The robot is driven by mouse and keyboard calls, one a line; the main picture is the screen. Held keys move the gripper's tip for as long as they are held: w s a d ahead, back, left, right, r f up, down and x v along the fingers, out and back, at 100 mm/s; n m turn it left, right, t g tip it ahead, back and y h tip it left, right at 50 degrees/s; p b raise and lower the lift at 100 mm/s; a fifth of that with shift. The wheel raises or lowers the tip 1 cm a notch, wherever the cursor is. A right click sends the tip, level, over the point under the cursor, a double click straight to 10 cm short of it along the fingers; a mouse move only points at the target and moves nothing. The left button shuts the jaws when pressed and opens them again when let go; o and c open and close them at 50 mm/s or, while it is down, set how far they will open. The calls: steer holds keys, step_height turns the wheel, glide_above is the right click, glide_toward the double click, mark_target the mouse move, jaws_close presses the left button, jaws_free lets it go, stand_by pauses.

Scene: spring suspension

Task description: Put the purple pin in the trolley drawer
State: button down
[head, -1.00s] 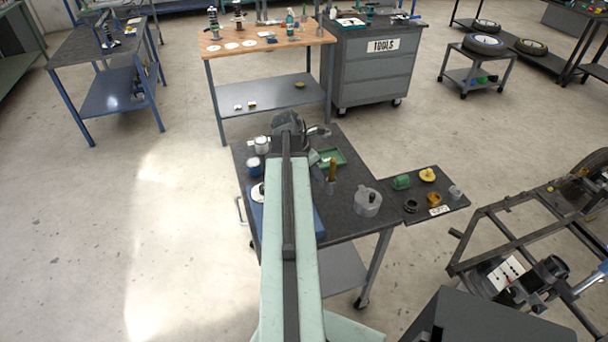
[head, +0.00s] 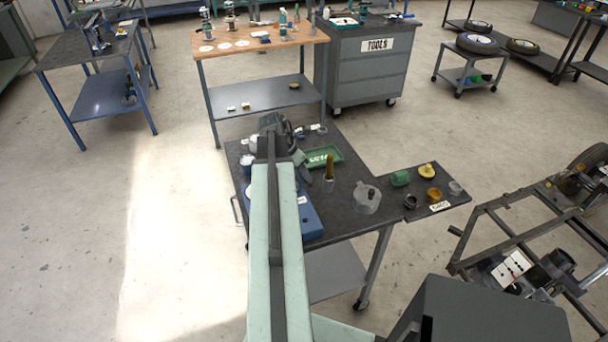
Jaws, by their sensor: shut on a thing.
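My gripper (head: 275,127) is at the far end of my arm, over the back left part of the dark-topped wheeled trolley (head: 345,222). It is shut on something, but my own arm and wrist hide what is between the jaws. I cannot make out the purple pin anywhere. No open drawer shows on this trolley; my arm covers much of its left side. A grey wheeled cabinet marked TOOLS (head: 350,82) stands farther back, with its drawer fronts shut.
On the trolley are a green tray (head: 340,152), an upright brown-handled tool (head: 329,178), a grey lidded pot (head: 366,199) and a blue case (head: 311,222). A side shelf (head: 448,192) holds several small parts. A metal frame (head: 510,230) stands at the right.

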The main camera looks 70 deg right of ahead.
steer(key=c, duration=1.2)
jaws_free()
steer(key=shift+f, duration=0.1)
steer(key=shift+r+p, duration=0.55)
steer(key=shift+p, duration=0.05)
steer(key=p+v, duration=1)
steer(key=v, duration=0.1)
steer(key=shift+w+a+r, duration=0.1)
